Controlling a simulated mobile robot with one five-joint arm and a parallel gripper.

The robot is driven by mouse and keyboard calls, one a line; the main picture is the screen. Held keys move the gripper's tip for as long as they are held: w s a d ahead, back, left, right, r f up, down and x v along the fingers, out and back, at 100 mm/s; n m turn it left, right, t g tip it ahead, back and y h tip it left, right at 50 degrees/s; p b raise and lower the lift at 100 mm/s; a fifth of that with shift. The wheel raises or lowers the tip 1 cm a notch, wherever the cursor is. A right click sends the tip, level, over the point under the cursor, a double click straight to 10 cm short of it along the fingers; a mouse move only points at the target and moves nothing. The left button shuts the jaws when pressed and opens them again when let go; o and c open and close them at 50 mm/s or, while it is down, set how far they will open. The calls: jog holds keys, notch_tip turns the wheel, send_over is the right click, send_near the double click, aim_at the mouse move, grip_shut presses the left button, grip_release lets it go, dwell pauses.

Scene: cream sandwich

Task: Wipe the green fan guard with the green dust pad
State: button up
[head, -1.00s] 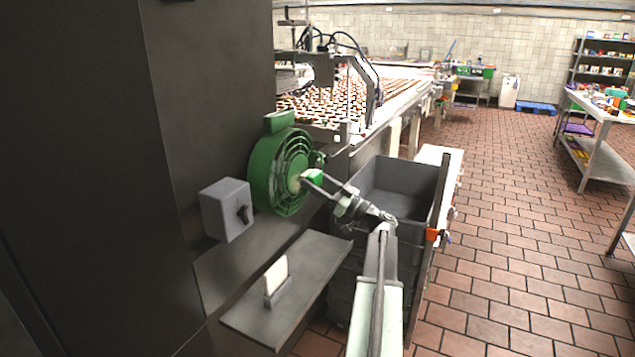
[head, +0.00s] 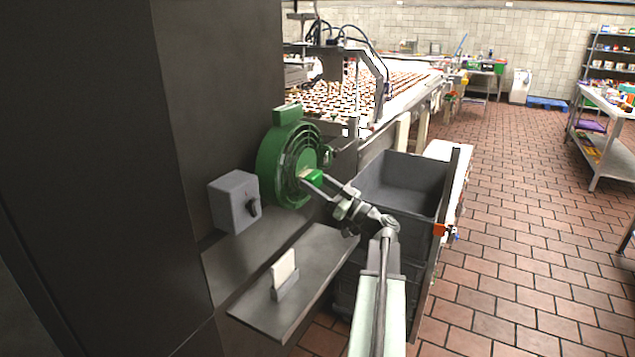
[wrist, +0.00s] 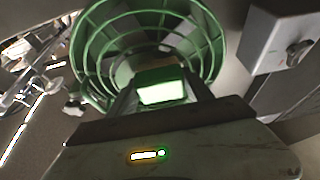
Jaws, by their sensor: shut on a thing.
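The round green fan guard (head: 276,172) is mounted on the side of a dark cabinet, with ring-shaped bars. It fills the upper middle of the wrist view (wrist: 88,45). My gripper (head: 319,181) is shut on the green dust pad (head: 314,176) in front of the guard's face. In the wrist view the pad (wrist: 161,90) shows a pale near side and a green top between the jaws of my gripper (wrist: 160,95). The pad overlaps the guard's lower middle. I cannot tell whether it touches the bars.
A grey switch box (head: 232,201) is left of the guard. A metal shelf (head: 325,262) with a white block (head: 284,270) in a holder juts out below. Dark crates (head: 400,185) stand right of my arm. A conveyor (head: 400,90) with rows of cookies runs behind.

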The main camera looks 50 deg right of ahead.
jog(key=shift+s+a, duration=0.15)
jog(key=shift+a, duration=0.6)
jog(key=shift+s+a, duration=0.15)
jog(key=shift+a, duration=0.55)
jog(key=shift+d, duration=0.1)
jog(key=shift+s, duration=0.2)
jog(key=shift+s+d, duration=0.25)
jog(key=shift+s, duration=0.65)
jog(key=shift+s+d, duration=0.25)
jog(key=shift+s, duration=0.7)
jog(key=shift+s+d, duration=0.25)
jog(key=shift+s, duration=0.65)
jog(key=s, duration=0.3)
jog(key=shift+d, duration=0.35)
